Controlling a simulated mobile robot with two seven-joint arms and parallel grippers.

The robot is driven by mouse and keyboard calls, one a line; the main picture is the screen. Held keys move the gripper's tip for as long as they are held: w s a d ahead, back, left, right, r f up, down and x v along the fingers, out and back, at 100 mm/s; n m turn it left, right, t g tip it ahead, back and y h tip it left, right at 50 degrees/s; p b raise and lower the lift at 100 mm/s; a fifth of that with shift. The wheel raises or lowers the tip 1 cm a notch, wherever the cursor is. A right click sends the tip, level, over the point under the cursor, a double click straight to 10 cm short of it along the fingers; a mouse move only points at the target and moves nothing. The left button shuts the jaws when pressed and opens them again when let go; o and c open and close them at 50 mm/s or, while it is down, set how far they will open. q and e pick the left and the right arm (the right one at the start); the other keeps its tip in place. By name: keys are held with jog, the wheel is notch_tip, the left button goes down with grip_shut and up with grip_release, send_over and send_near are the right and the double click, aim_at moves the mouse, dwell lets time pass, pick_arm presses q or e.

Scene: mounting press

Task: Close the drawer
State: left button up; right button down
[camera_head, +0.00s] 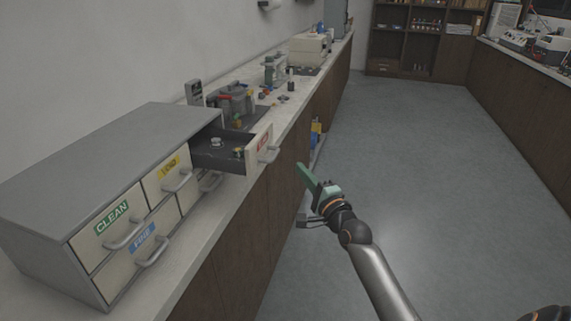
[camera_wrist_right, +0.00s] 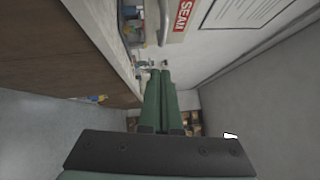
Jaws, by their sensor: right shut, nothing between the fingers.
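The drawer (camera_head: 258,146) with a red label stands pulled out of the grey cabinet (camera_head: 118,140) on the left counter. Small items lie inside it. Its front and handle face right in the head view, and the label and handle show at the top of the right wrist view (camera_wrist_right: 184,16). My right gripper (camera_head: 303,170) is shut and empty, to the right of the drawer front and a little lower, apart from it. Its green fingers also show together in the right wrist view (camera_wrist_right: 162,78). My left gripper is not in view.
The cabinet's other drawers, labelled CLEAN (camera_head: 112,217), yellow (camera_head: 168,167) and blue (camera_head: 143,242), are shut. Bench equipment (camera_head: 235,102) stands behind the cabinet along the counter. The grey floor (camera_head: 430,170) to the right is open.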

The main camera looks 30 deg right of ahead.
jog(key=w, duration=0.1)
jog(key=w+a, duration=0.1)
jog(key=w, duration=0.1)
jog(key=w+a+r, duration=0.1)
jog(key=shift+w+a, duration=0.1)
jog(key=shift+w, duration=0.3)
jog(key=shift+w+f, duration=0.1)
